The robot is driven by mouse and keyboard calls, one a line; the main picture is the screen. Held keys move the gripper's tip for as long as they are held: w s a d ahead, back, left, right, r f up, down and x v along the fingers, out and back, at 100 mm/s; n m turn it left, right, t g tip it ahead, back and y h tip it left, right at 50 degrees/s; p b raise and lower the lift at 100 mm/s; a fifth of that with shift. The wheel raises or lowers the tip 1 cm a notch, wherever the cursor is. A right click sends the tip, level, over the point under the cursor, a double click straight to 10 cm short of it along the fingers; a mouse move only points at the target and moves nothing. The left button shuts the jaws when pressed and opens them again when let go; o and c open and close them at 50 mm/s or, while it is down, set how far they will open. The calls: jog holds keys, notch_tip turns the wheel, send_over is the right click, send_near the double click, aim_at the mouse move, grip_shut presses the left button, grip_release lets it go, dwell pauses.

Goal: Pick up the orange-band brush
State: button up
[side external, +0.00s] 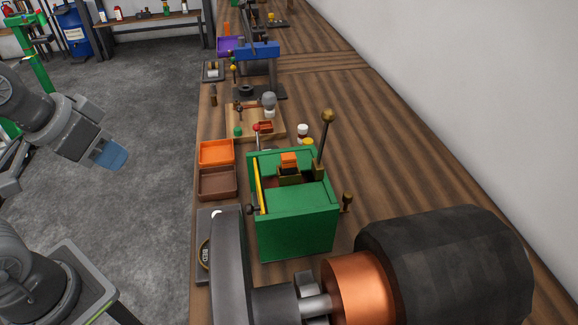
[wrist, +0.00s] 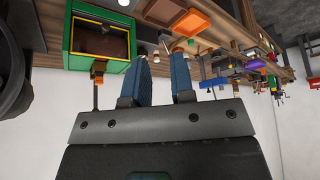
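A small block with an orange top (side external: 289,158) sits in a brass holder on the green housing (side external: 296,220); it appears to be the orange-band brush. In the wrist view an orange piece (wrist: 98,66) shows at the edge of the green housing (wrist: 75,66), beside a thin rod. My gripper (side external: 112,153) is at the left of the side view, left of the bench and well apart from the housing. In the wrist view my gripper (wrist: 162,75) has its two blue fingers apart with nothing between them. The lower part of the brush is hidden in its holder.
An orange tray (side external: 216,151) and a brown tray (side external: 217,183) lie left of the housing. A brass-knobbed lever (side external: 325,140) rises beside the brush. A large dark cylinder with a copper drum (side external: 360,289) fills the front right. Tools stand farther back.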

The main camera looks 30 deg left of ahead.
jog(key=o, duration=0.6)
jog(key=shift+c, duration=0.2)
notch_tip(320, 180, up, 6)
jog(key=r+n+g+y, duration=0.1)
jog(key=n+g+y, duration=0.15)
jog(key=n, duration=0.65)
send_over(289, 156)
jog(key=s+d, duration=0.4)
jog(key=shift+y, duration=0.45)
jog(key=x, duration=0.8)
jog(key=shift+w+a+f, duration=0.1)
jog(key=shift+w+a, duration=0.05)
jog(key=shift+a, duration=0.1)
jog(key=shift+x, duration=2.75)
